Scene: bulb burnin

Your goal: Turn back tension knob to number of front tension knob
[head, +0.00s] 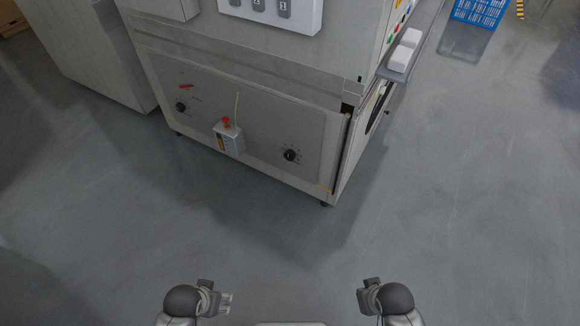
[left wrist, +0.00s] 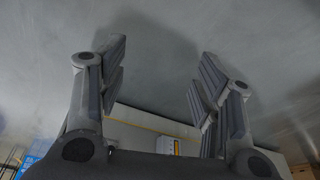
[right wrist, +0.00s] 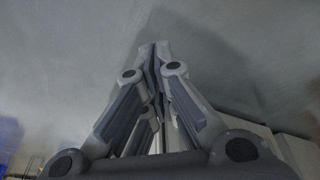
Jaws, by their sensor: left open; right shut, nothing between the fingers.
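Two black dial knobs show on the lower grey panel of the machine in the head view. One knob (head: 290,155) is at the panel's right, with small marks around it too small to read. The other knob (head: 181,107) is at the panel's left; its marks cannot be read either. I cannot tell which is front or back. My right gripper (right wrist: 154,50) is shut and empty, also apart from the machine.
A small box with a red button (head: 229,138) sticks out between the knobs. A red handle (head: 186,86) is above the left knob. A side shelf (head: 415,45) juts out at right. A blue crate (head: 481,11) stands behind. The floor before the machine is clear.

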